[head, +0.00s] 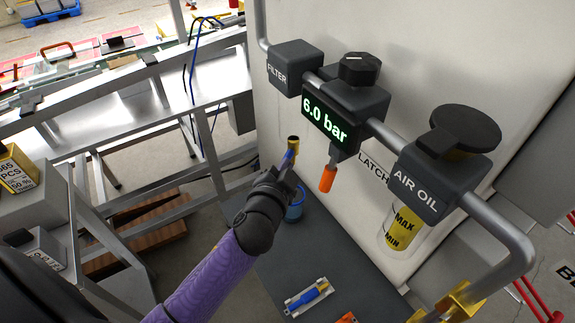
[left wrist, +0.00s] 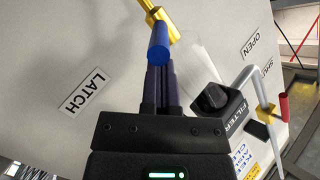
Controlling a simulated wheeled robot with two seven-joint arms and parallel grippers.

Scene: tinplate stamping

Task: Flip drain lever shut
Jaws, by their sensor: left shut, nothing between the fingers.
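The drain lever has a blue handle (head: 289,156) on a brass valve body (head: 293,143), below the filter block (head: 295,68). In the left wrist view the blue handle (left wrist: 159,42) hangs from the brass body (left wrist: 160,16), just beyond the fingertips. My left gripper (head: 287,172) is shut and empty, with its fingers (left wrist: 159,66) right at the handle's lower end. I cannot tell whether they touch it. In the head view the gripper partly hides the handle. My right gripper is not in view.
An orange handle (head: 328,178) hangs below the 6.0 bar display (head: 326,122), right of my gripper. The air oil unit (head: 422,180) stands farther right. A blue cup (head: 295,210) is below my gripper. The pale panel (head: 345,62) stands behind, with a metal frame (head: 207,140) at left.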

